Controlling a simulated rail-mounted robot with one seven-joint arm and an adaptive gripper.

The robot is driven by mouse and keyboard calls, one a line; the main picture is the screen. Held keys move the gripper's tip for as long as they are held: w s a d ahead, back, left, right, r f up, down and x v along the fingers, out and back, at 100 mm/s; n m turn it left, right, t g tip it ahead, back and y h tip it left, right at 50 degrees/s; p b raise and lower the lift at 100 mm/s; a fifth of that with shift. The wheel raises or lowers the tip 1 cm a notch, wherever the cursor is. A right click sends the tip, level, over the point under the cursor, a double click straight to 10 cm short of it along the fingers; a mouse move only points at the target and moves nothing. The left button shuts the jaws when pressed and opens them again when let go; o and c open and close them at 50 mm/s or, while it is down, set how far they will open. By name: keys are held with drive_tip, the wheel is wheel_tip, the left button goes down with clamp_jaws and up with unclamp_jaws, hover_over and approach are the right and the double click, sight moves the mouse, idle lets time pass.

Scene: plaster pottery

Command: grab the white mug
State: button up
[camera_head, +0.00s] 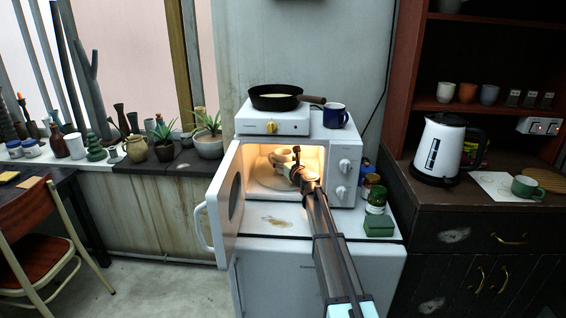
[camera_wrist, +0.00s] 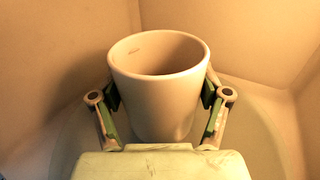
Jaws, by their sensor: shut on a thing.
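The white mug (camera_head: 283,156) stands inside the open, lit microwave, on its round plate. In the wrist view the mug (camera_wrist: 157,105) is upright, with its open rim facing up and tinted warm by the light. My gripper (camera_wrist: 160,95) has one finger on each side of the mug, with its pads against the mug's walls. In the head view my gripper (camera_head: 296,168) reaches in through the microwave opening and partly hides the mug. The mug's handle is not visible in the wrist view.
The microwave (camera_head: 318,152) has its door (camera_head: 226,200) swung open to the left. A hot plate (camera_head: 272,122) with a black pan (camera_head: 275,97) and a blue mug (camera_head: 335,116) sit on top. Jars (camera_head: 376,199) and a green box (camera_head: 379,226) stand right of the microwave.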

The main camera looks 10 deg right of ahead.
drive_tip(key=shift+s+r, duration=0.15)
drive_tip(key=shift+r, duration=0.35)
drive_tip(key=s+b, duration=0.1)
drive_tip(key=s, duration=1.6)
drive_tip(key=shift+s+a, duration=0.3)
